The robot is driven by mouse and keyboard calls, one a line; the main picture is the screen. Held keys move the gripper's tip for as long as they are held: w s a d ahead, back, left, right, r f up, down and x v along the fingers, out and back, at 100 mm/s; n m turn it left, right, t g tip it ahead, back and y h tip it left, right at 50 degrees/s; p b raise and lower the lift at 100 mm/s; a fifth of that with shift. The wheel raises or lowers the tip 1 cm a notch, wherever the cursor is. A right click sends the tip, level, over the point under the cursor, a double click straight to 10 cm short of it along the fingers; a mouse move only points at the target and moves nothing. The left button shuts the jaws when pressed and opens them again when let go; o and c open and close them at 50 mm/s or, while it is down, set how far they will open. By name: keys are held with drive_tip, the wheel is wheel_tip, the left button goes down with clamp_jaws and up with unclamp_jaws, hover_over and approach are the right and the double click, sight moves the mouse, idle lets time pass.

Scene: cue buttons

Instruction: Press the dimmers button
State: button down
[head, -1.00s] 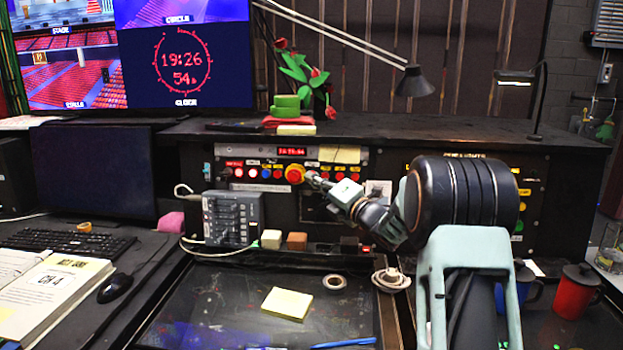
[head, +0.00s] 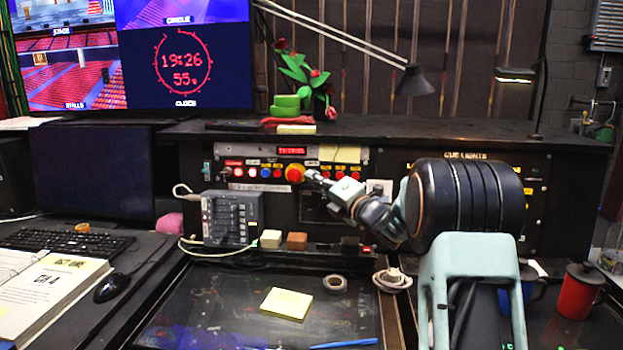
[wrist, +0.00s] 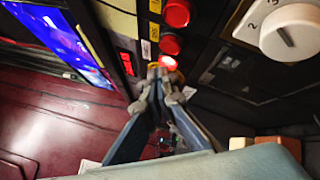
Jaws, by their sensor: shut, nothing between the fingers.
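The row of small buttons is on the black console panel (head: 285,205), with labels too small to read, so I cannot tell which one is dimmers.
A white knob (wrist: 290,30) sits to the right of the buttons in the wrist view. A grey fader box (head: 232,217) leans on the panel at left. Small blocks, including a brown one (head: 297,241), stand on the ledge below. A desk lamp (head: 414,82) hangs above.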

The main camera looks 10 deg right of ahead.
drive_tip(key=s+a+b, duration=0.1)
drive_tip(key=s+b, duration=0.3)
drive_tip(key=s, duration=0.1)
drive_tip(key=shift+s+a+r+b, duration=0.3)
drive_tip(key=shift+s+r+b, duration=0.1)
idle(0.3)
